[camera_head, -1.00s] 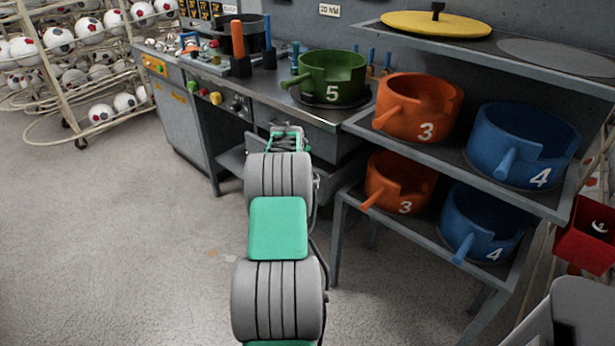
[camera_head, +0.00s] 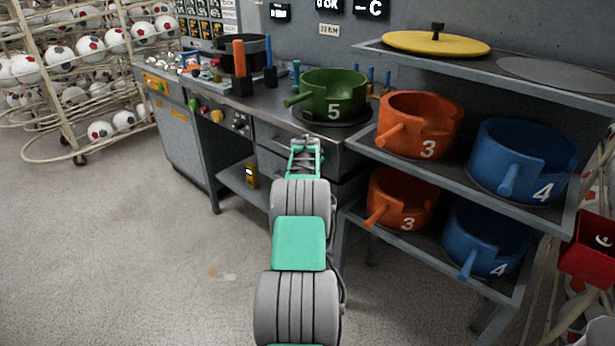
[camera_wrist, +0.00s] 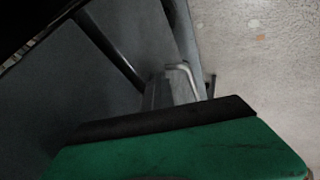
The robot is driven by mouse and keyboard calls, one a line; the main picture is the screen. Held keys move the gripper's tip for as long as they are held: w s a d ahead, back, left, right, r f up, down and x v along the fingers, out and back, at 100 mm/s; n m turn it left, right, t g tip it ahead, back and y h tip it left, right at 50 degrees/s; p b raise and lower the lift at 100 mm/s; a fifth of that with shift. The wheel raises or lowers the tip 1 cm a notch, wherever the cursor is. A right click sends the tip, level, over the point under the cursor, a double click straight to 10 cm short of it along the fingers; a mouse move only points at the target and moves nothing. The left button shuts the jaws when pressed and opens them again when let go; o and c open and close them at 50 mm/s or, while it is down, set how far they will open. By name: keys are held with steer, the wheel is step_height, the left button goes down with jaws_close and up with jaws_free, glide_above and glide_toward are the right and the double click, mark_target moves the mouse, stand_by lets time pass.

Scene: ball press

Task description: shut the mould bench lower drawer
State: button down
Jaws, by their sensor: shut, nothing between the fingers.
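The mould bench (camera_head: 268,104) is a grey metal bench with a green mould numbered 5 (camera_head: 345,100) on top. Its upper drawer front (camera_head: 272,138) shows left of my arm. The lower drawer (camera_head: 270,163) is below it, mostly hidden behind my arm; the visible part looks about in line with the bench front, but I cannot tell whether it is fully in. My gripper (camera_head: 305,146) is at the arm's far end, in front of the drawers, shut and empty. In the wrist view, a bent grey handle-like bar (camera_wrist: 184,70) shows beyond a green, black-edged part.
A shelf rack (camera_head: 362,148) with orange and blue moulds stands close at right. A yellow item (camera_head: 251,175) sits on a low shelf under the bench. A ball rack (camera_head: 70,120) is at far left.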

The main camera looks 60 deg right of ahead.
steer(key=s+a+r, duration=0.2)
steer(key=a+r, duration=0.6)
steer(key=a, duration=0.1)
steer(key=w+a+r+n+y+p, duration=0.1)
steer(key=w+a+r+p, duration=0.3)
steer(key=a, duration=0.7)
steer(key=a+r+y+p, duration=0.2)
steer(key=a+r, duration=0.3)
steer(key=a, duration=0.6)
steer(key=w+a+r+n+y+p, duration=0.1)
steer(key=w+a+r+p, duration=0.3)
steer(key=a, duration=0.7)
steer(key=s+a+r+y+p, duration=0.1)
steer(key=s+a+r+p, duration=0.1)
steer(key=s+a, duration=0.7)
steer(key=s+a+r+n+y+p, duration=0.1)
steer(key=s+a+p, duration=0.3)
steer(key=s+a, duration=0.4)
steer(key=a+r, duration=0.1)
steer(key=a, duration=0.6)
steer(key=shift+s+g, duration=0.3)
steer(key=shift+s, duration=0.05)
